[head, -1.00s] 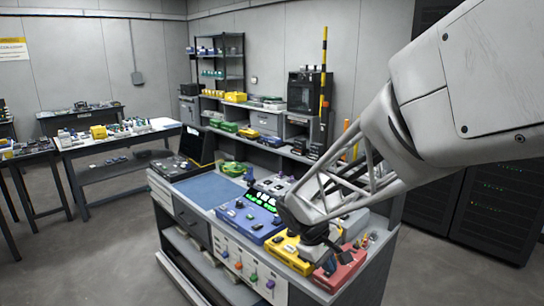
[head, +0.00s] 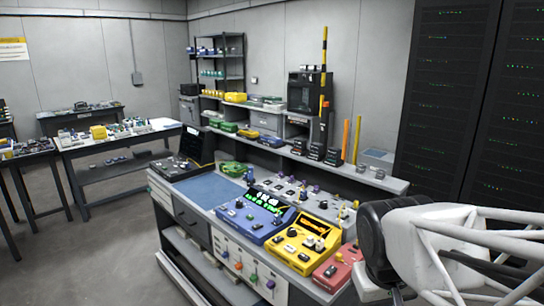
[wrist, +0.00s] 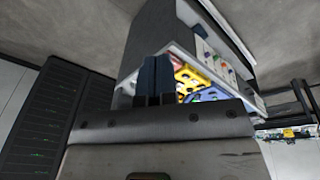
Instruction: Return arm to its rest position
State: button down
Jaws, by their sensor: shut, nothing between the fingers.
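My arm is at the lower right of the head view, with its white truss link and dark joint beside the right end of the workbench (head: 190,205). The gripper's fingers are not distinct in the head view. In the wrist view my gripper (wrist: 153,98) shows as two dark fingers side by side, shut with nothing between them. The wrist view is tilted, with the bench behind the fingers. On the bench stand a blue device (head: 255,216) with a lit green display, a yellow device (head: 301,243) and a red device (head: 336,272), partly hidden by my arm.
Dark server racks (head: 440,110) with green lights stand at the right. A shelf with yellow posts (head: 346,138) runs behind the bench. A blue mat (head: 210,188) lies bare on the bench's left. Other tables (head: 110,144) stand far left.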

jog(key=shift+m+t+y, duration=0.4)
jog(key=shift+m, duration=0.3)
jog(key=shift+s+r, duration=0.2)
jog(key=shift+s, duration=1.8)
jog(key=c, duration=1.8)
grip_release()
dwell(1.3)
